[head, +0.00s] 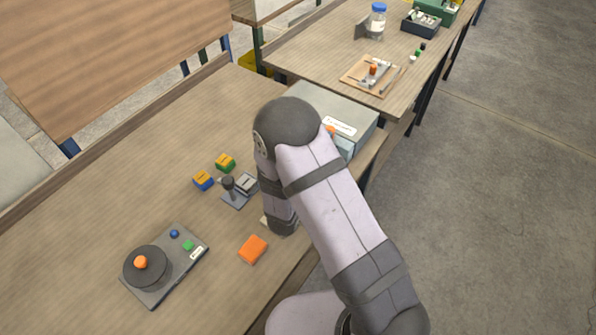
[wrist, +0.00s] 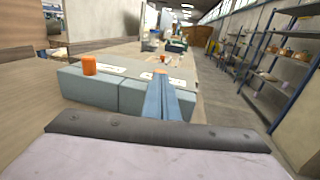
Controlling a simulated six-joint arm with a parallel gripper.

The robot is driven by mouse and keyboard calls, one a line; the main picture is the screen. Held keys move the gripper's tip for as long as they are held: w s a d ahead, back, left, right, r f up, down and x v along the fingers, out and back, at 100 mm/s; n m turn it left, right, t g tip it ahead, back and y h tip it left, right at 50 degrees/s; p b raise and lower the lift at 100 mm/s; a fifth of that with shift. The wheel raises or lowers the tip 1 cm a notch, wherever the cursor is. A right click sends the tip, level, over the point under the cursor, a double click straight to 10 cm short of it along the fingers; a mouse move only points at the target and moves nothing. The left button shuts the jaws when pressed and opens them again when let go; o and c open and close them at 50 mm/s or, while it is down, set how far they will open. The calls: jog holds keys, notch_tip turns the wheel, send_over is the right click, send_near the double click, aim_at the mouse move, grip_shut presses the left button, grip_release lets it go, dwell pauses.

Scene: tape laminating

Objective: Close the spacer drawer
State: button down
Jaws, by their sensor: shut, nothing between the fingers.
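A grey cabinet (head: 362,112) with a white label stands on the bench, partly behind my arm in the head view. In the wrist view its blue-grey front (wrist: 88,92) shows two blocks side by side, each with a white label. An orange knob (wrist: 90,65) stands on the left block. A bit of orange shows at the tip of my gripper (wrist: 161,78), over the right block. My gripper is shut and empty, its blue fingers pointing at the cabinet. It is hidden in the head view. I cannot tell how far the drawer is out.
A farther table holds a wooden tray (head: 373,75) and a jar (head: 376,22). The bench's left part is clear.

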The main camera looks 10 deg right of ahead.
jog(key=shift+w+d+r, duration=0.1)
jog(key=shift+d+r, duration=0.05)
jog(key=shift+r, duration=0.05)
jog(key=shift+r, duration=0.1)
jog(key=b+v, duration=0.1)
jog(key=v, duration=0.3)
jog(key=b+v, duration=0.1)
jog(key=v, duration=0.4)
jog(key=b+v, duration=0.1)
jog(key=v, duration=0.4)
jog(key=shift+f, duration=0.3)
